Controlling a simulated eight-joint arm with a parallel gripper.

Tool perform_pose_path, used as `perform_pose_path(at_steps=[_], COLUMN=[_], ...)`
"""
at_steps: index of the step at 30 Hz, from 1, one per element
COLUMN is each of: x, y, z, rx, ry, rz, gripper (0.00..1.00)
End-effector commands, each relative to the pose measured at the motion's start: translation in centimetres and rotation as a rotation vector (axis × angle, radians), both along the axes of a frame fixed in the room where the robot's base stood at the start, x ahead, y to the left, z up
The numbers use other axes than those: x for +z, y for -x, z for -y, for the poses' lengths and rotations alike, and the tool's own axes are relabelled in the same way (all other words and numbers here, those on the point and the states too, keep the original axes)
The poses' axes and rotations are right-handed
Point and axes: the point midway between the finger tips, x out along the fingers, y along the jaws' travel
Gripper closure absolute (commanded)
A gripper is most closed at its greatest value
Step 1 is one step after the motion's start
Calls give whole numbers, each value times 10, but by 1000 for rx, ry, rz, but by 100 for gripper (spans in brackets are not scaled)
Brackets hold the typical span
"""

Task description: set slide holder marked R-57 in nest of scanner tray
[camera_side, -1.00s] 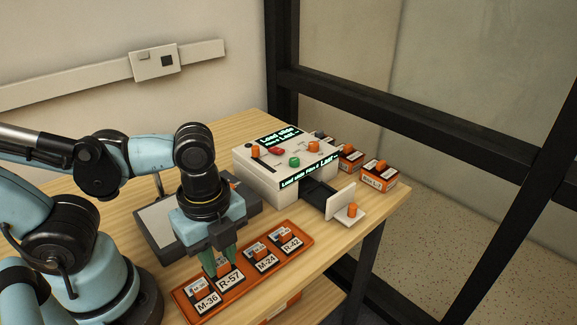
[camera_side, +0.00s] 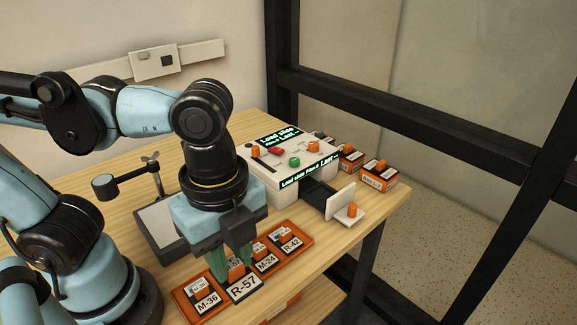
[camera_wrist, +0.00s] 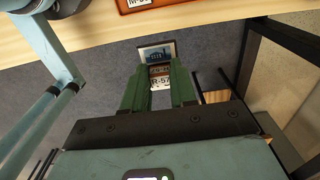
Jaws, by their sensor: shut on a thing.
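My gripper (camera_side: 233,270) has its green fingers shut on the slide holder marked R-57 (camera_side: 244,289). The holder is raised above the orange rack, towards its front edge. In the wrist view the holder (camera_wrist: 160,84) sits between the fingertips (camera_wrist: 160,92), its R-57 label partly covered by them. The scanner tray (camera_side: 318,192) sticks out dark from the scanner's front, with a white upright plate at its outer end. Its nest cannot be made out clearly from here.
The orange rack (camera_side: 183,293) holds holders M-36 (camera_side: 207,298), M-24 (camera_side: 267,262) and R-42 (camera_side: 292,243). The white scanner (camera_side: 262,178) has a lit display and coloured buttons. Orange boxes (camera_side: 374,173) stand behind the tray. A stand with a dark round head (camera_side: 105,186) is at left.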

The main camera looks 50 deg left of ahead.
Motion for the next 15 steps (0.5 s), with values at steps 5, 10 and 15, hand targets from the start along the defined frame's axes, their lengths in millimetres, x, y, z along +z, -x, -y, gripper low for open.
perform_pose_path(at_steps=[5,10,15], x=[14,20,20], y=[-48,-96,-146], z=[5,3,-6], rx=[8,7,7], ry=[0,0,0], rz=[0,0,0], gripper=[100,100,100])
